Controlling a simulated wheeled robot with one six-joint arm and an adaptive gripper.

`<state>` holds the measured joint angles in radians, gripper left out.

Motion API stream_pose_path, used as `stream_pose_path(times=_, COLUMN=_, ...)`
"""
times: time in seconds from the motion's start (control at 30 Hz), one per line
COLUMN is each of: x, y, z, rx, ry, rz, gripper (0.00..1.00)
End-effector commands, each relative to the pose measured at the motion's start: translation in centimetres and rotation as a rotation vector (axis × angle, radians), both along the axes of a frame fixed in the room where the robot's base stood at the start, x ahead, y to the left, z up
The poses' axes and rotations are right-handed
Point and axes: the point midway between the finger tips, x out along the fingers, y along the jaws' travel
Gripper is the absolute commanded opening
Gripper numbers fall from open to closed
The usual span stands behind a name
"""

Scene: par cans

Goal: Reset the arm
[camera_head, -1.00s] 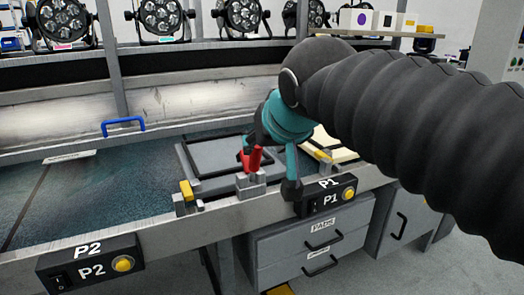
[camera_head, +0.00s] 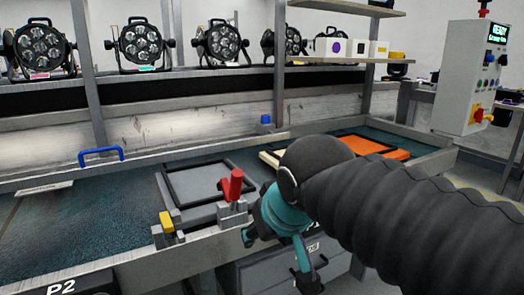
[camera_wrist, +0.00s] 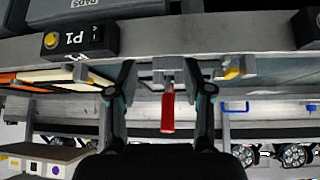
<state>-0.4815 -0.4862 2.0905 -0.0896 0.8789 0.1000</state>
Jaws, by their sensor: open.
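My gripper (camera_head: 279,262) is in front of the workbench's near rail, at the lower middle of the head view, with teal and black fingers. In the wrist view my gripper (camera_wrist: 162,75) has its two fingers spread wide apart, with nothing held between them. A red lever (camera_head: 232,186) stands upright on a grey clamp block at the front edge of a grey framed plate (camera_head: 205,182). The red lever (camera_wrist: 167,112) shows between the fingers in the wrist view, beyond them. My arm hides part of the bench front.
A yellow-tipped clamp (camera_head: 167,224) and a blue handle (camera_head: 101,155) are on the bench's left. An orange panel (camera_head: 372,147) lies behind my arm. A control box (camera_head: 474,78) stands at the right. Open air lies before the bench.

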Motion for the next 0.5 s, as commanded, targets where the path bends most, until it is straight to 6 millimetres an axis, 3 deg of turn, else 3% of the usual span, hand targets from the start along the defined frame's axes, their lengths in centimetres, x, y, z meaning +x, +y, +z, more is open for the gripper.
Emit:
stream_pose_path(times=0.1, x=-2.4, y=-4.0, z=-4.8, rx=-0.033, ry=0.077, rz=-0.054, gripper=0.51)
stream_pose_path(times=0.3, x=-7.1, y=-10.6, z=-11.9, rx=-0.037, ry=0.183, rz=-0.213, gripper=0.51)
stream_pose_path(times=0.4, x=-8.7, y=-12.8, z=-13.5, rx=-0.024, ry=0.199, rz=-0.299, gripper=0.51)
stream_pose_path(times=0.5, x=-9.3, y=-14.3, z=-13.6, rx=-0.014, ry=0.189, rz=-0.360, gripper=0.51)
